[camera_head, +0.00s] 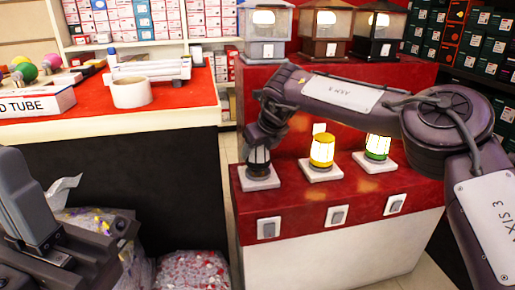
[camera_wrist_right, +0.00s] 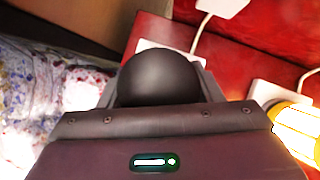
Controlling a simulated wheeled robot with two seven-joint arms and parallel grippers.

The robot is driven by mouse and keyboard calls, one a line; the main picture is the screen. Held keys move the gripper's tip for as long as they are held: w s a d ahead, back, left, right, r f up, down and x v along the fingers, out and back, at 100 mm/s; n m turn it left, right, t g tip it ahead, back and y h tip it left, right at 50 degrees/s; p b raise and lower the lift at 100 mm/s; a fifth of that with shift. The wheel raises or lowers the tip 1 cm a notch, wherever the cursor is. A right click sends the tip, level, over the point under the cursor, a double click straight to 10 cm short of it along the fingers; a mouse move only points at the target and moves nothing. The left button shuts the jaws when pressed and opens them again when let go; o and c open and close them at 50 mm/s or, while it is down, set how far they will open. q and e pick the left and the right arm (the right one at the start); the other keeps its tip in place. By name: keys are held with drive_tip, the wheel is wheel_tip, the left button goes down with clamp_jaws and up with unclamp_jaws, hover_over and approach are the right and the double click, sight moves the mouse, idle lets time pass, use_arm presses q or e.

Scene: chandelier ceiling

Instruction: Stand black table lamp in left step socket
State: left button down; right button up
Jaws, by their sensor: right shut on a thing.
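The black table lamp (camera_head: 258,170) is upright and unlit at the left white socket plate (camera_head: 259,184) on the red lower step. Whether it is fully seated cannot be told. My right gripper (camera_head: 257,145) is shut on the lamp from above. In the right wrist view the lamp's smooth black round top (camera_wrist_right: 160,75) shows at the gripper, with part of the white plate (camera_wrist_right: 144,45) beyond. Part of my left arm shows at the lower left; its gripper's fingers cannot be made out clearly.
A lit yellow lamp (camera_head: 321,151) and a lit green lamp (camera_head: 377,146) stand on the neighbouring plates, close to the right. Three lanterns, including a white one (camera_head: 265,28), stand on the upper step. A red-topped counter (camera_head: 185,98) and bagged goods (camera_head: 192,270) are left.

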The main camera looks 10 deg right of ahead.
drive_tip(key=shift+r+p, duration=0.2)
drive_tip(key=shift+p, duration=0.45)
drive_tip(key=shift+f+p, duration=0.2)
drive_tip(key=shift+p, duration=0.5)
idle(0.6)
drive_tip(key=shift+f, duration=0.9)
idle(0.7)
drive_tip(key=o, duration=1.2)
